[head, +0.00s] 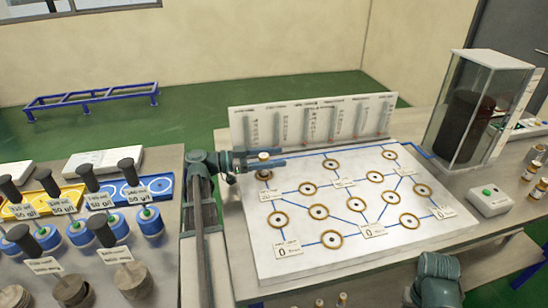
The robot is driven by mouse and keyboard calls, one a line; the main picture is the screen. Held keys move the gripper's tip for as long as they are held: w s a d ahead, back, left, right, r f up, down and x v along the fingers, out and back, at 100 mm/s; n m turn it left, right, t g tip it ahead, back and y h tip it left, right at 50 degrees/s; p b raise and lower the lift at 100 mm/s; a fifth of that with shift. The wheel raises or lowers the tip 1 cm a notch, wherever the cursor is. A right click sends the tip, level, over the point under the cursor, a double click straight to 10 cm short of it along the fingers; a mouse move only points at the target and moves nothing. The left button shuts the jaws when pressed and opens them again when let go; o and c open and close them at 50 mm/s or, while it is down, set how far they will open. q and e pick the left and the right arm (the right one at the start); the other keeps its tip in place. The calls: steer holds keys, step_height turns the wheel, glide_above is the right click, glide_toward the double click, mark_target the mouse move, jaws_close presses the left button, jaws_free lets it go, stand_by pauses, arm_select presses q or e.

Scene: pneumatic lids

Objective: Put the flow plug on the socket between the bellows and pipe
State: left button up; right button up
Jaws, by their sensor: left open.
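A white board (310,255) carries brass-ringed sockets joined by blue lines. My left gripper (284,157) reaches in over its back left corner, fingers pointing right and open. A small plug with a cream top (264,154) shows at the fingers, above a brass-ringed socket (264,175); I cannot tell whether it is seated there or whether the fingers touch it. The bellows and pipe labels are too small to read. My right gripper is out of frame.
An upright panel with gauge tubes (312,122) stands behind the board. A glass case with a dark cylinder (470,125) and a white box with a green button (489,199) are at right.

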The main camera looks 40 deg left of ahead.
arm_select(q)
steer(key=shift+r, duration=0.15)
steer(key=v, duration=0.7)
steer(key=shift+s+a, duration=0.15)
steer(key=shift+s, duration=0.05)
